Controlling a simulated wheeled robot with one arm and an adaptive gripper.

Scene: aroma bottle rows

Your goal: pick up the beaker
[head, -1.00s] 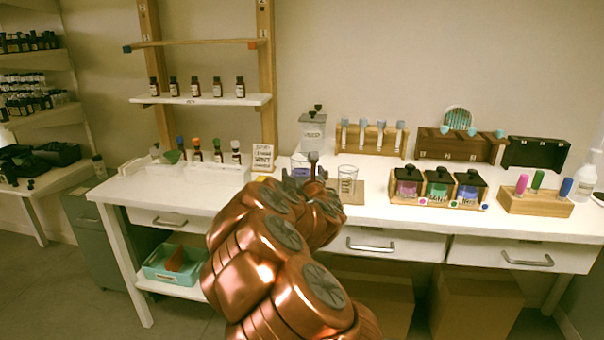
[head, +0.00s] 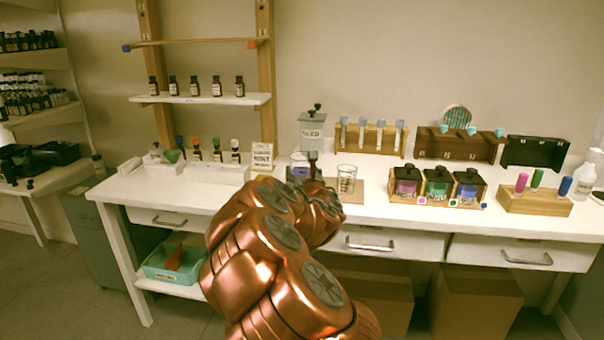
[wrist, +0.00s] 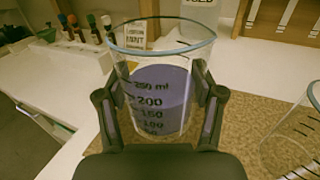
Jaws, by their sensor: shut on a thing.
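The beaker (wrist: 162,85) is clear glass with dark volume marks and purple contents. It stands upright between the two fingers of my gripper (wrist: 160,115) in the wrist view, with a finger pressed to each side. In the head view, the beaker (head: 299,160) is partly hidden behind my gripper (head: 314,172). A second, empty glass beaker (head: 346,178) stands just to the right, and its rim and side show in the wrist view (wrist: 298,135). I cannot tell whether the held beaker is touching the surface below it.
A brown mat (head: 353,196) lies under the empty beaker. Lidded jars (head: 437,187) are to the right; a white rack with dropper bottles (head: 217,172) is to the left. The white table (head: 130,190) is clear at the left front.

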